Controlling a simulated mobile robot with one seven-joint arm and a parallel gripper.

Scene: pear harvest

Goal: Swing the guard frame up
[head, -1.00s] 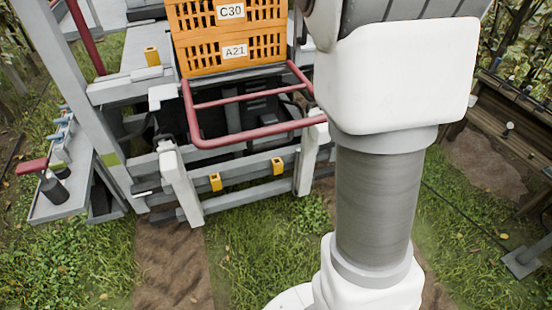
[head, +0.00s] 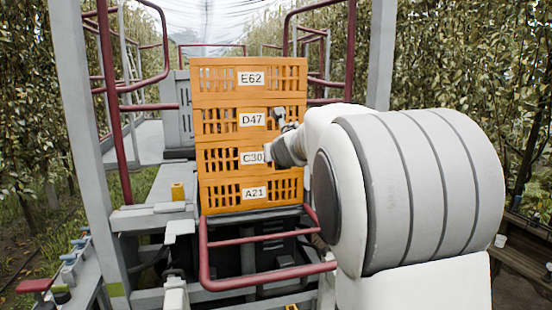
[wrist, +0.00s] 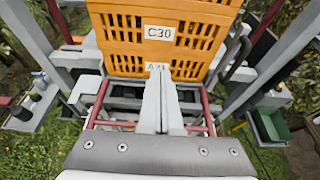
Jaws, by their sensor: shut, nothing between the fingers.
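The guard frame is a dark red U-shaped tube (head: 268,284), lowered and sticking out in front of the crate stack, with a crossbar inside it. In the wrist view its left side bar (wrist: 98,104) and right side bar show either side of my fingers; part of it is hidden behind them. My gripper (wrist: 158,80) is shut and empty, its pale fingers together, pointing toward the crates above the frame. I see no contact between the fingers and the frame. In the head view my arm reaches in from the right, before the crates.
Orange crates (head: 207,76) labelled E62, D47, C30 and A21 stand stacked behind the frame. Grey posts (head: 84,130) flank the stack, with red rails (head: 350,50) higher up. A green bin (wrist: 268,128) sits at the right in the wrist view.

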